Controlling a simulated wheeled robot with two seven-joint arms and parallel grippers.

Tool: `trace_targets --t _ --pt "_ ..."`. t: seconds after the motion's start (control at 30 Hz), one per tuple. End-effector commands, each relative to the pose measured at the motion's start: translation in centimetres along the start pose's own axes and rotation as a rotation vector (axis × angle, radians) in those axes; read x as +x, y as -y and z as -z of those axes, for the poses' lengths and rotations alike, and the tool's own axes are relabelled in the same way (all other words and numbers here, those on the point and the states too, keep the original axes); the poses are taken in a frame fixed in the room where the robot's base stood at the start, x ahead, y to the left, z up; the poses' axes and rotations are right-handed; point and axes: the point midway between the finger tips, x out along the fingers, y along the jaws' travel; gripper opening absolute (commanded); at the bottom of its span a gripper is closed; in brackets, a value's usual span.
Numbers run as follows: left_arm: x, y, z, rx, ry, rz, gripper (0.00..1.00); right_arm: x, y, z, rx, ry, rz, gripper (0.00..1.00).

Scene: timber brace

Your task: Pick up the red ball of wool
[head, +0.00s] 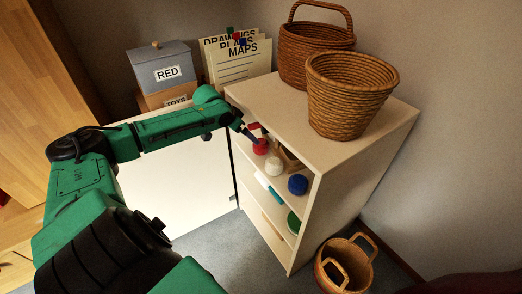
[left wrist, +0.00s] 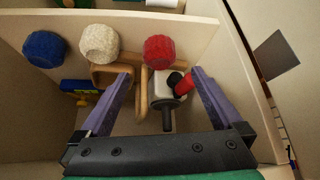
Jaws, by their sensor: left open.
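The red ball of wool (head: 260,148) sits at the front of the upper shelf of the cream cabinet, at the row's far end. In the left wrist view the red ball (left wrist: 159,50) lies just beyond the fingertips, roughly centred between them. My left gripper (left wrist: 161,76) is open, its two purple fingers spread, with no ball between them. In the head view my left gripper (head: 254,132) is at the shelf opening, close by the red ball. I cannot tell whether it touches. My right gripper is not in view.
A white ball (head: 273,167) and a blue ball (head: 297,185) sit beside the red one. A wooden frame (left wrist: 142,92) and a small black-and-red object (left wrist: 180,84) lie behind them. Wicker baskets (head: 350,95) stand on the cabinet top (head: 270,95). Another basket (head: 343,266) is on the floor.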

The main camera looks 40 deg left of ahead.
Motion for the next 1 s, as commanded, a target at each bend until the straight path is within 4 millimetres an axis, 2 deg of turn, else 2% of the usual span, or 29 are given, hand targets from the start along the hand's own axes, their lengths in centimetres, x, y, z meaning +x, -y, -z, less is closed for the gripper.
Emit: trace_targets --t 0.03,0.2,0.37,0.6,0.87,1.0 --pt "1.5 -0.1 0.0 -0.008 -0.008 -0.005 1.0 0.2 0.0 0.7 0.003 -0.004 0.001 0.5" --pt "5.6 -0.1 0.0 -0.004 -0.005 -0.004 1.0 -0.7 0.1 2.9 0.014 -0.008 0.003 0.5" --pt "7.6 -0.1 0.0 -0.001 -0.003 -0.001 1.0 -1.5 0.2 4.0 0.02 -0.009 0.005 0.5" --pt "12.0 -0.3 0.0 -0.002 -0.004 0.0 1.0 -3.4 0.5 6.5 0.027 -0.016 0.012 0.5" --pt "12.2 -0.2 0.0 0.001 -0.002 0.002 1.0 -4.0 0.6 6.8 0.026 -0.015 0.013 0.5" --pt "12.2 -0.2 0.0 0.001 -0.002 0.002 0.46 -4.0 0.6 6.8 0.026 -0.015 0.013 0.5"
